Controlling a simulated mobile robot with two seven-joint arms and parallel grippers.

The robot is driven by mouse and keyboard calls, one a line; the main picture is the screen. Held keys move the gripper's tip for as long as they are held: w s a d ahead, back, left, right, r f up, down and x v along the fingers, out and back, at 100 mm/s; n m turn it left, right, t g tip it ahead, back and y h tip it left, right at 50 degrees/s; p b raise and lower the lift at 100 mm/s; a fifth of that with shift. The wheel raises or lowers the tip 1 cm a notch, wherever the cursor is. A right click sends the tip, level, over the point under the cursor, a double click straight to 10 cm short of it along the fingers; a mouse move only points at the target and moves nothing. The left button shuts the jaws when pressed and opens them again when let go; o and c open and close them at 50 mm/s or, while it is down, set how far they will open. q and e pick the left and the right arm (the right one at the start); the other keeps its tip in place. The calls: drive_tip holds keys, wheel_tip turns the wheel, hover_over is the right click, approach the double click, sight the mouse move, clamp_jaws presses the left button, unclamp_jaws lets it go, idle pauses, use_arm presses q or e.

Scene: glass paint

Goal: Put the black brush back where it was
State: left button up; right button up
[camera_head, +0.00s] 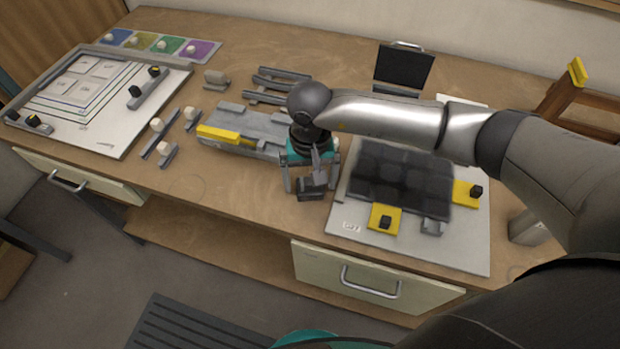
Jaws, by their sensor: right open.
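My right gripper (310,180) points down over the table, between the grey tray and the white board, with its fingers apart. A small dark block (310,190) with a light grey piece above it shows between or just in front of the fingers. It may be the black brush, but I cannot tell for sure, nor whether the fingers touch it. The grey tray (262,126) with a yellow bar (218,134) lies just left of the gripper, partly hidden behind it. My left gripper is out of view.
A white board (350,218) with dark glass panes (400,180) and yellow corner pieces (384,218) lies to the right. A framed drawing board (110,135) is at the left. A grey rack (280,85) and black screen (403,68) stand behind. Small knobbed tools lie left of centre.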

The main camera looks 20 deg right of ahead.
sight(310, 181)
wheel_tip(310, 181, up, 12)
drive_tip(key=shift+r, duration=0.15)
drive_tip(key=shift+c, duration=0.4)
idle(1.1)
